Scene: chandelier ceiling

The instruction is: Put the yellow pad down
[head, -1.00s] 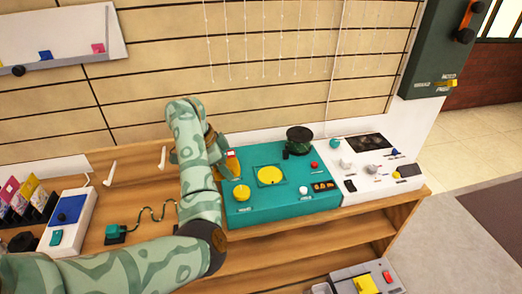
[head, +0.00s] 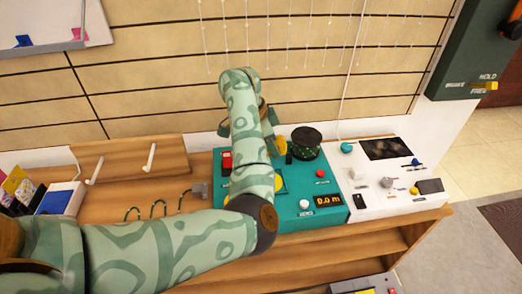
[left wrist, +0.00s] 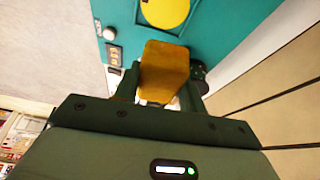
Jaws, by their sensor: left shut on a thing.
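My left gripper (left wrist: 160,82) is shut on the yellow pad (left wrist: 164,68), an orange-yellow block with rounded corners, in the left wrist view. In the head view, my left arm covers most of the gripper; a bit of yellow (head: 281,146), probably the pad, shows beside it. The gripper is over the teal console (head: 288,222). A flat yellow disc (left wrist: 165,10) on the console shows beyond the pad in the left wrist view. In the head view this disc (head: 280,184) is partly hidden by my arm. I cannot tell whether the pad touches anything below. My right gripper is out of view.
A dark green spool (head: 306,141) stands at the console's back. A red button (head: 320,173), white knob (head: 305,203) and display (head: 328,199) reading 0.0 m are at its right. A white panel (head: 385,205) with knobs adjoins it. White hooks (head: 150,158) stand left.

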